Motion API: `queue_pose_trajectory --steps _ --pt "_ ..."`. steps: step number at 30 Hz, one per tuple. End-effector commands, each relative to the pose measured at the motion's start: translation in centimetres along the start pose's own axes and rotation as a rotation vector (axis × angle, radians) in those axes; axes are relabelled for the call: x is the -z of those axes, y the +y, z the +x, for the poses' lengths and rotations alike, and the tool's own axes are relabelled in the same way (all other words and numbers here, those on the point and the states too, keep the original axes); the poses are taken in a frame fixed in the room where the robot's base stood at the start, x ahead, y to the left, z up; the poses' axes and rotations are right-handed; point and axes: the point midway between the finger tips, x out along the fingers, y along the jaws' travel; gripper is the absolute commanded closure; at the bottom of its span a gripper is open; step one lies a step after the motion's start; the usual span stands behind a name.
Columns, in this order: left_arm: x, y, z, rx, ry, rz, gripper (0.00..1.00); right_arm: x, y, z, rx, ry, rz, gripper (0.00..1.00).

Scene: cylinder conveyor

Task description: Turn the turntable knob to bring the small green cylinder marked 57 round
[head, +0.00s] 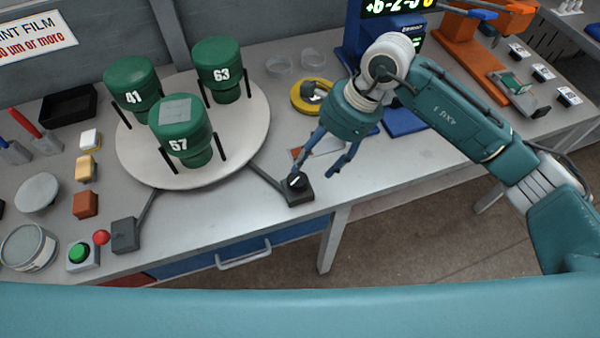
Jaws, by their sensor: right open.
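A round grey turntable (240,148) carries three green cylinders, each between black posts. The cylinder marked 57 (188,147) stands at the front, with a grey square on its top. The cylinder marked 41 (124,97) is at the back left and the one marked 63 (222,87) at the back right. A black knob box (297,193) with a small dial sits at the table's front edge, right of the turntable. My right gripper (322,170) is open and empty, its fingers pointing down just above and right of the knob. My left gripper is not visible.
A grey box with a red ball lever (124,236) and a green button (79,253) are at the front left. Small coloured blocks (85,203) stand left of the turntable. A yellow ring-shaped item (312,97) and glass dishes (279,65) lie behind my right gripper.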

Motion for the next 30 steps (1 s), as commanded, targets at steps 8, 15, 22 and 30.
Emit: queue_pose_trajectory --steps 8,15,22,30 --pt "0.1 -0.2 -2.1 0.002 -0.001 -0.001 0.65 -0.3 0.2 5.1 -0.005 -0.004 0.002 0.41" --pt "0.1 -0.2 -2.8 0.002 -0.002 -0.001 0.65 -0.2 0.1 7.8 -0.002 -0.005 0.001 0.41" --pt "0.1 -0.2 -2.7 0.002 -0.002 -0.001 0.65 -0.2 0.1 8.2 -0.001 -0.005 -0.001 0.41" --pt "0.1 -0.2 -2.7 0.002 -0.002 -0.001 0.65 -0.2 0.1 8.2 -0.001 -0.006 0.000 0.75"
